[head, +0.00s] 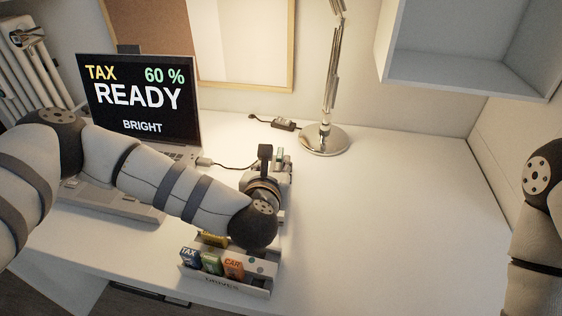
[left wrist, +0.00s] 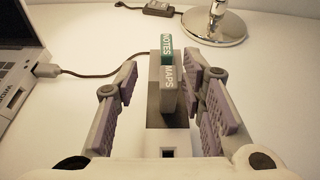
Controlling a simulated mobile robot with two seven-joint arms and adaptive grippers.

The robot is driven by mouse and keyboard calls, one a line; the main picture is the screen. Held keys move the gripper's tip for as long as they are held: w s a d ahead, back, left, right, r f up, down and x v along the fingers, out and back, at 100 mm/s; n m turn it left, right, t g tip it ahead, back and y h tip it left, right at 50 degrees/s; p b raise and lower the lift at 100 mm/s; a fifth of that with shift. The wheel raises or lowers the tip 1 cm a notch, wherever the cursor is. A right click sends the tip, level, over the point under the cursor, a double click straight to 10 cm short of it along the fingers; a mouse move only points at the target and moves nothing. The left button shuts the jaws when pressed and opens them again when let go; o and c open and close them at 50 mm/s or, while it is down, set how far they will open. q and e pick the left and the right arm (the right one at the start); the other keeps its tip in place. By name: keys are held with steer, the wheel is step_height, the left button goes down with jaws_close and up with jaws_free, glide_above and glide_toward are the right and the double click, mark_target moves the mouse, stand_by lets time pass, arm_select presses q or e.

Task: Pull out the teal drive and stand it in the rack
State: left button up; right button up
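The teal drive labelled NOTES (left wrist: 166,48) stands upright in a pale hub, behind a grey drive labelled MAPS (left wrist: 168,92). Its teal end also shows in the head view (head: 279,154), just beyond my left gripper. My left gripper (left wrist: 162,76) is open, its purple-padded fingers on either side of the hub and drives, with a gap on the left and a narrower one on the right. The rack (head: 225,284) at the desk's front edge holds drives marked TAX (head: 190,258) and CAR (head: 234,268), with a green one (head: 211,264) between. My right gripper is out of view.
The laptop (head: 140,98) at the left reads TAX 60 %, READY, BRIGHT. A dark cable (left wrist: 90,73) runs from its side to the hub. A lamp base (head: 325,138) stands at the back. The desk's right half is clear, with a wall shelf (head: 470,75) above.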

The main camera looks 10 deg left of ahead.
mark_target(279, 157)
arm_select(q)
steer(key=x, duration=0.6)
steer(key=shift+w+d+b, duration=0.3)
steer(key=shift+w+d, duration=0.1)
jaws_close()
